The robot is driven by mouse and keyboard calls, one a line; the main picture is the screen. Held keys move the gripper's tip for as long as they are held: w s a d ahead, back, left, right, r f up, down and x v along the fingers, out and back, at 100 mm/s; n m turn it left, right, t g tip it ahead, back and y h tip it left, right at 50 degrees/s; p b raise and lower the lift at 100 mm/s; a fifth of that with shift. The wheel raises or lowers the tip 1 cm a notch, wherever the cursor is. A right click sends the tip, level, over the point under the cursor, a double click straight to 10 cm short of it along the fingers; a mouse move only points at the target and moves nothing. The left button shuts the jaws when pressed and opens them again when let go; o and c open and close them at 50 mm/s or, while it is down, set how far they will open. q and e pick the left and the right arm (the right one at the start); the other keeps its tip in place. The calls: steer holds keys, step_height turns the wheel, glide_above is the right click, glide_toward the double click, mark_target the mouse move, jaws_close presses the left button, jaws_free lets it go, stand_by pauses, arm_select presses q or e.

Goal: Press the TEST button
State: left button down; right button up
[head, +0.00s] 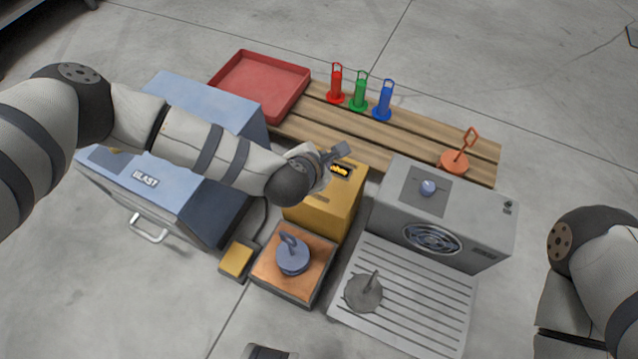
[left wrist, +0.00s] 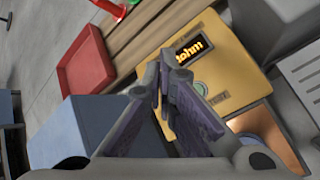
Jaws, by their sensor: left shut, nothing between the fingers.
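The yellow box (head: 322,215) stands in the middle, with a dark display (head: 340,169) showing orange characters on its top. The left wrist view shows the display (left wrist: 191,50) ending in "ohm". A small round greenish button (left wrist: 200,86) with a pale rim sits beside the display there.
A blue BLAST cabinet (head: 170,186) lies under my left arm. A grey machine (head: 385,209) with a blue knob stands right of the box. An orange-topped pad (head: 316,262) with a blue-grey handled weight is in front. A red tray (head: 281,62) and coloured holders are behind.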

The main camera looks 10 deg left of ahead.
arm_select(q)
step_height(320, 180, down, 8)
steer(key=b, duration=0.5)
steer(key=shift+r, duration=0.2)
steer(key=shift+f+b, duration=0.3)
steer(key=shift+f, duration=0.05)
arm_select(e)
steer(key=shift+g, duration=0.5)
steer(key=f, duration=0.1)
steer(key=s+f, duration=0.1)
steer(key=f, duration=0.3)
steer(key=shift+s+a, duration=0.2)
steer(key=shift+s, duration=0.15)
arm_select(q)
steer(key=shift+f, duration=0.4)
arm_select(e)
steer(key=shift+f, duration=0.1)
